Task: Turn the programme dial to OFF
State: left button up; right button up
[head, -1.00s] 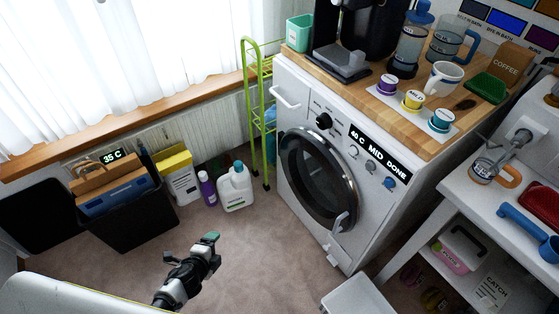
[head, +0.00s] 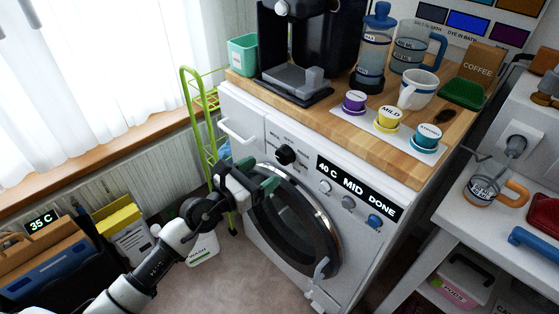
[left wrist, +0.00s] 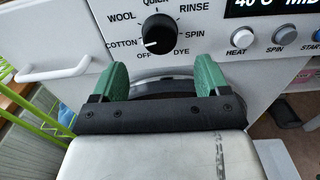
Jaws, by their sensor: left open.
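The programme dial (head: 286,155) is a round black knob on the white washing machine's front panel (head: 262,133). In the left wrist view, the dial (left wrist: 160,33) has labels around it, including WOOL, RINSE, SPIN, DYE, OFF and COTTON. My left gripper (head: 258,174) is in front of the machine, just below and left of the dial. In the left wrist view its green fingers (left wrist: 163,76) are apart and empty, below the dial and not around it. My right gripper is out of view.
The round door (head: 293,220) lies below the dial. A white handle (head: 238,131) sticks out left of it. A display (head: 356,187) reads "40 C MID DONE", with buttons beneath. A green rack (head: 197,120) stands at the machine's left. Cups and a coffee machine stand on the wooden top.

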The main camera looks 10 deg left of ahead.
aim_at(281, 160)
pick_arm(q)
jog(key=x, duration=0.5)
jog(key=shift+w+d, duration=0.25)
jog(key=shift+w, duration=0.05)
jog(key=shift+w+d, duration=0.2)
jog(key=shift+w, duration=0.2)
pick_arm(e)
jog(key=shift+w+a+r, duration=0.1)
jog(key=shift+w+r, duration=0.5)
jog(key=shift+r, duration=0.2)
